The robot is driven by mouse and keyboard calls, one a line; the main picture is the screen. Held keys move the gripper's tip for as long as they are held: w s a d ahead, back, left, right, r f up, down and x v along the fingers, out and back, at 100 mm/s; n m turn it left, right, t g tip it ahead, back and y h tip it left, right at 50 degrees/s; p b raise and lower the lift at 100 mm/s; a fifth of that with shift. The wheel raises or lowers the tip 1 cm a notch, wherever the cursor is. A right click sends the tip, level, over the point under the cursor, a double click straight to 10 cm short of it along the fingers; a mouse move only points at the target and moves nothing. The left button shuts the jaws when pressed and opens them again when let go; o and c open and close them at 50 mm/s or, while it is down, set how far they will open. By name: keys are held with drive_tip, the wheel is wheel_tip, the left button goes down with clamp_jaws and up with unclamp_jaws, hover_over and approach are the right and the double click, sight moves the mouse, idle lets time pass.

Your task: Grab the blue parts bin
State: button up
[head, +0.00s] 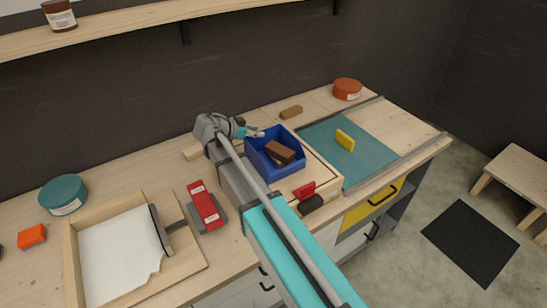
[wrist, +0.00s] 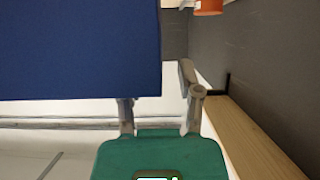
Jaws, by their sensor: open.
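The blue parts bin (head: 268,167) stands on the workbench in the head view, with brown blocks inside. In the wrist view its plain blue wall (wrist: 80,50) fills the upper left. My gripper (head: 254,132) is open at the bin's far left rim. In the wrist view my gripper (wrist: 157,98) has one finger running up behind the blue wall, its tip hidden. The other finger shows in full just right of the wall's edge. I cannot tell whether either finger touches the bin.
A red-and-grey tool (head: 205,207) and a wooden tray (head: 190,262) lie left of my arm. A red-handled brush (head: 306,190) lies in front of the bin. A teal board (head: 365,165) with a yellow piece (head: 345,141) is to the right. A shelf (head: 130,25) runs above.

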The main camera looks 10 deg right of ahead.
drive_tip(key=shift+b+x, duration=0.45)
drive_tip(key=shift+x, duration=1)
clamp_jaws()
